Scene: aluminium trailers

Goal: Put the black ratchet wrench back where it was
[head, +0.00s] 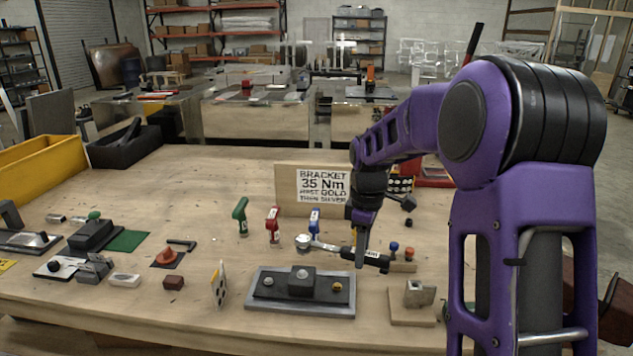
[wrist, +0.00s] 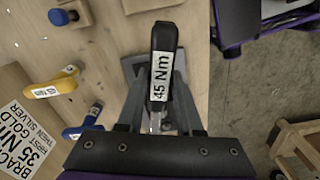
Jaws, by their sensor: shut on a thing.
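My gripper (head: 362,250) is shut on the black ratchet wrench, around its handle, above the right part of the workbench. The wrench's black handle (head: 377,259) points right and its silver head (head: 303,242) points left in the head view. In the wrist view the handle (wrist: 164,45) carries a white "45 Nm" label and lies between my fingers (wrist: 160,118). The wrench's head is hidden there. Whether the wrench touches anything beneath it cannot be told.
Upright green (head: 240,214), red (head: 273,225) and blue (head: 314,220) handles stand left of my gripper. A yellow handle (wrist: 52,87) shows in the wrist view. A "35 Nm" sign (head: 322,186) stands behind. A grey plate with a black block (head: 262,304) lies in front.

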